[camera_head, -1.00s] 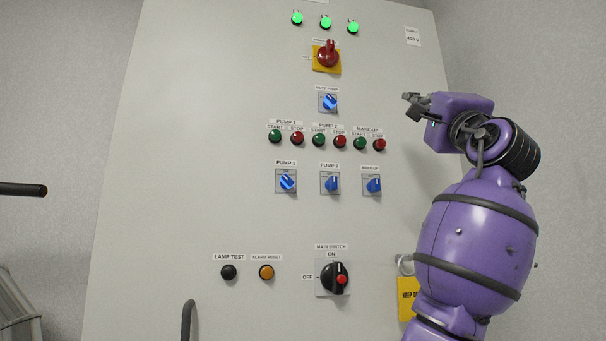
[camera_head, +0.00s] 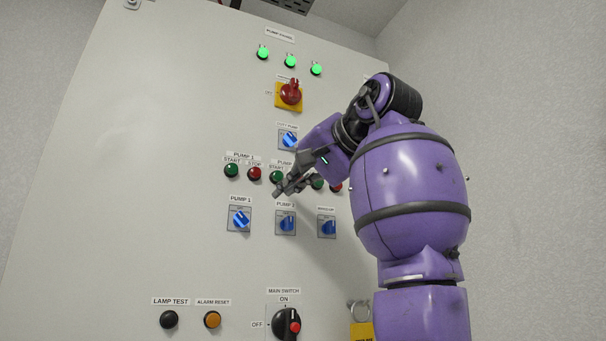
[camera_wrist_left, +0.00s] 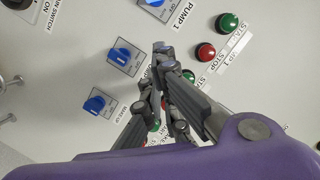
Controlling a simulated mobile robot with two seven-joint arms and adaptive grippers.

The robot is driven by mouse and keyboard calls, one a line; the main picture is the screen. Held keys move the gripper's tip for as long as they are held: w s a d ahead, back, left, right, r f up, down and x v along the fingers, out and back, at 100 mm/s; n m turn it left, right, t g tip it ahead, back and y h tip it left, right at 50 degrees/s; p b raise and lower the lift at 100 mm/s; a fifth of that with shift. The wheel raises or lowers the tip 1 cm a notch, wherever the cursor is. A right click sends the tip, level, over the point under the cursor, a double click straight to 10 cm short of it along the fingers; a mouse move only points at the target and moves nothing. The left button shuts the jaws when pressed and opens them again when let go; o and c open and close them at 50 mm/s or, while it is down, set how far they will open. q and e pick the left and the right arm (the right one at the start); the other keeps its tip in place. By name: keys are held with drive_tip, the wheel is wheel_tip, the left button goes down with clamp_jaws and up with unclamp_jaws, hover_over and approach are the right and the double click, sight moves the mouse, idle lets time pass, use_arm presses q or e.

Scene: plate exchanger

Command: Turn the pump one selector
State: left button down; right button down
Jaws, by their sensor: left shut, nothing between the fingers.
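The pump one selector (camera_head: 239,218) is a blue knob on a grey square plate, under the label PUMP 1 on the panel. Its knob points obliquely. It also shows at the top edge of the left wrist view (camera_wrist_left: 154,3), partly cut off. My left gripper (camera_head: 279,192) is shut and empty. Its fingertips are up and to the right of the selector in the head view, apart from it, in front of the panel near the pump 2 buttons. In the left wrist view its fingers (camera_wrist_left: 164,56) show close together. My right gripper is not in view.
The pump 2 selector (camera_head: 286,223) and make-up selector (camera_head: 327,226) sit to the right. Start button (camera_head: 231,170) and stop button (camera_head: 254,173) are above. The red rotary switch (camera_head: 291,92) and main switch (camera_head: 287,323) protrude. The panel's left side is bare.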

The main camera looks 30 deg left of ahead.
sight(273, 200)
use_arm(q)
drive_tip(key=x, duration=0.4)
drive_tip(key=shift+a, duration=0.15)
drive_tip(key=shift+s+a+f, duration=0.2)
drive_tip(key=shift+s+f, duration=0.5)
drive_tip(key=shift+f, duration=0.05)
drive_tip(key=shift+s+a+f, duration=0.3)
drive_tip(key=shift+s+f, duration=0.1)
drive_tip(key=shift+s, duration=0.05)
drive_tip(key=shift+a+f, duration=0.15)
drive_tip(key=shift+f, duration=0.1)
drive_tip(key=shift+f+m, duration=0.2)
drive_tip(key=shift+m, duration=0.1)
